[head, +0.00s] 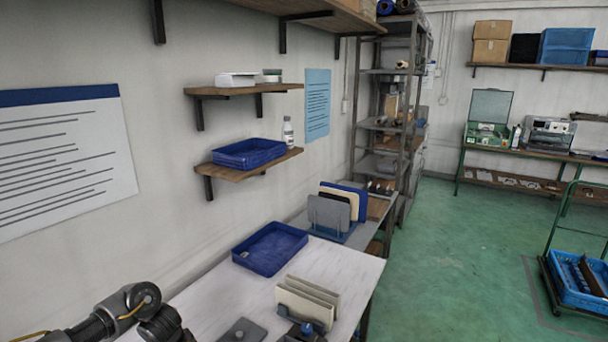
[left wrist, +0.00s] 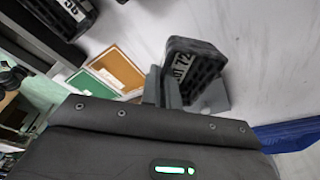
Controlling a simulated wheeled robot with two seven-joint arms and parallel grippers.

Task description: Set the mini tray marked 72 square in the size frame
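The mini tray marked 72 (left wrist: 194,62) is black, with a ribbed face and a pale label, and shows tilted in the left wrist view. The two grey fingers of my left gripper (left wrist: 188,92) stand on either side of its lower end and appear closed on it. Part of that end is hidden by the fingers. A second black tray (left wrist: 68,14) with a number label is cut off at the top left of that view. In the head view my left arm comes in at the bottom left; its fingers are out of sight. I cannot make out the size frame. My right gripper is not visible.
On the white table (head: 205,292) are a blue tray (head: 270,248), upright cream panels (head: 308,300) in a holder and a grey flat piece (head: 243,331). A rack of panels (head: 335,210) stands behind. Green and brown panels (left wrist: 118,68) show in the left wrist view.

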